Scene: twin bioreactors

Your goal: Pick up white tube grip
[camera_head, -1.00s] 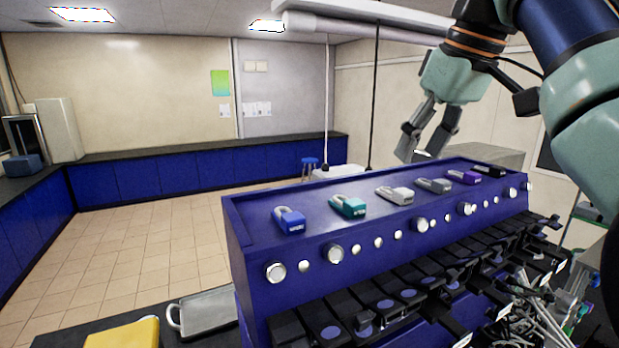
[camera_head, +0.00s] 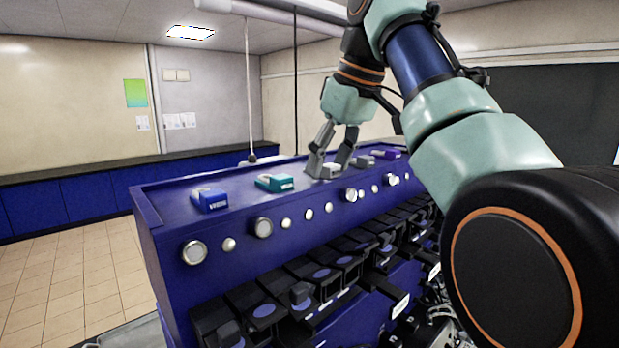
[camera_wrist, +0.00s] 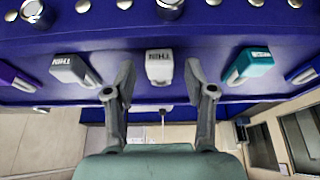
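The white tube grip (camera_head: 331,171) lies on the blue top of the bioreactor unit, between the teal grip and a grey grip. In the wrist view the white tube grip (camera_wrist: 159,67) sits between the fingertips of my gripper (camera_wrist: 160,82), with a gap on each side. My gripper (camera_head: 333,160) points down at the white grip in the head view, its fingers spread on either side. It is open and holds nothing. Part of the white grip is hidden by the fingers in the head view.
A teal grip (camera_head: 275,183) and a blue grip (camera_head: 210,200) lie to the left. A grey grip (camera_head: 361,161) and a purple grip (camera_head: 386,153) lie to the right. Silver knobs (camera_head: 262,227) line the unit's front, above black clamps (camera_head: 301,297).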

